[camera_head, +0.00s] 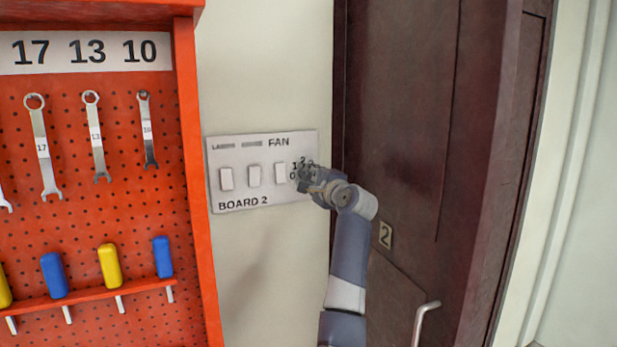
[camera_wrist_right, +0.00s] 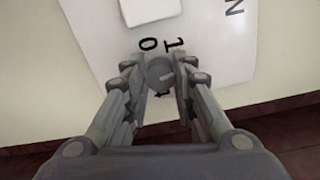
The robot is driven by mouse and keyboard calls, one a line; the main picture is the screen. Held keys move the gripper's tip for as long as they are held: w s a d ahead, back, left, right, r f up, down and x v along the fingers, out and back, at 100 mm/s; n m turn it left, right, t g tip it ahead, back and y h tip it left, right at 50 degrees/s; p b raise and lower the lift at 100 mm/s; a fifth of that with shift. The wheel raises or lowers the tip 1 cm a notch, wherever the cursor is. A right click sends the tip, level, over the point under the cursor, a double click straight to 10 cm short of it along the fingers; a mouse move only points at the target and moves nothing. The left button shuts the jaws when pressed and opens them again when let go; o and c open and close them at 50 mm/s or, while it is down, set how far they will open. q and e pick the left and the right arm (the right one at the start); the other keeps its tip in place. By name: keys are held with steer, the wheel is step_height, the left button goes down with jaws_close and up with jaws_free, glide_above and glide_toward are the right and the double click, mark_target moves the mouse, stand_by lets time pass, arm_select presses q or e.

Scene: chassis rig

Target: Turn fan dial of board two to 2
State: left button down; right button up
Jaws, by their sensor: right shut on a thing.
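Board 2 (camera_head: 237,158) is a white wall panel marked BOARD 2 and FAN, with several rocker switches. Its fan dial (camera_wrist_right: 160,73) is a small round grey knob, seen in the right wrist view with printed 0 and 1 beside it. My right gripper (camera_wrist_right: 156,68) has a finger on each side of the dial and is shut on it. In the head view my right gripper (camera_head: 307,178) covers the dial and part of its numbers. I cannot tell which number the dial points to. My left gripper is not in view.
A red pegboard (camera_head: 120,205) with hanging wrenches and coloured-handled tools stands left of the board. Bare wall lies below the board.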

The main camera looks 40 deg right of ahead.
steer(key=shift+m, duration=1.2)
steer(key=o, duration=1.1)
steer(key=shift+d, duration=0.1)
steer(key=shift+c, duration=0.2)
steer(key=v, duration=1.2)
